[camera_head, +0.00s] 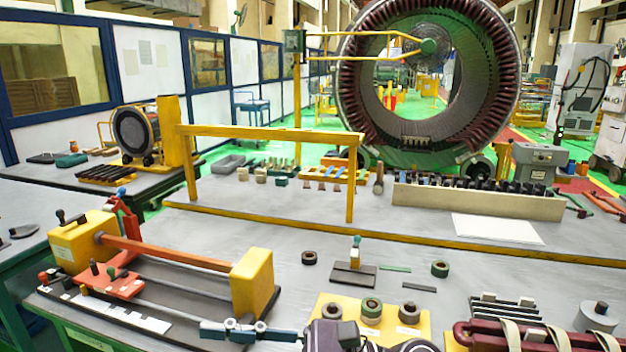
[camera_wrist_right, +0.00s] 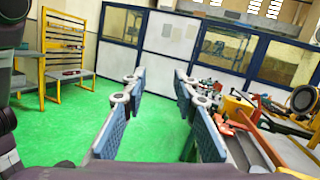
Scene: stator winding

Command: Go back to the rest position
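My right gripper (camera_wrist_right: 160,88) is open and empty in the right wrist view. Its blue-padded fingers stand apart, with green floor and the panelled wall behind them. In the head view my right gripper (camera_head: 248,331) shows side-on at the bottom edge, pointing left, by the front of the workbench (camera_head: 330,232). It is close to the yellow-ended fixture (camera_head: 256,282), which shows at the right of the wrist view. The dark wrist behind it is partly cut off by the frame. My left gripper is not in view.
Yellow blocks with dark rings (camera_head: 371,318) and a dark red coil (camera_head: 530,336) sit at the bench front. A yellow frame (camera_head: 270,133) spans the bench's back part. The large stator (camera_head: 430,75) stands behind. Open green floor (camera_wrist_right: 70,115) lies left of the gripper.

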